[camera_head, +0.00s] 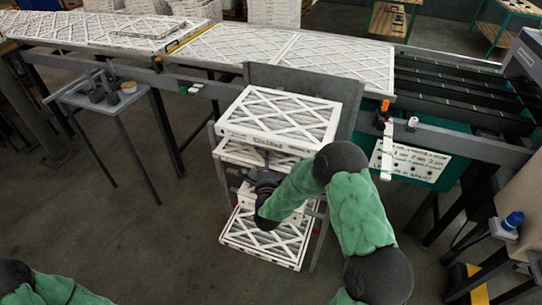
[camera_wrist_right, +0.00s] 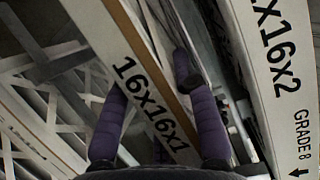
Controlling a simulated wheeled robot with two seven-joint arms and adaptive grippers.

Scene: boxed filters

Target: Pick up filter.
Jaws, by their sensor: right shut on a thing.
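White-framed filters with lattice faces are stacked on a rack. A thick filter (camera_head: 280,118) lies on top, and another filter (camera_head: 268,240) lies lowest. My right gripper (camera_head: 265,183) reaches into the rack between them, pointing away from the camera. In the right wrist view its purple fingers (camera_wrist_right: 152,85) are shut on a thin filter marked 16x16x1 (camera_wrist_right: 128,75), one finger on each side of its edge. My arm hides much of this filter in the head view. My left arm shows at the lower left corner, but its gripper is out of frame.
A conveyor (camera_head: 225,48) carrying several filters runs behind the rack. A thicker filter marked x16x2 (camera_wrist_right: 262,60) stands close to the right finger in the wrist view. A small side table (camera_head: 110,98) stands left. The floor left of the rack is clear.

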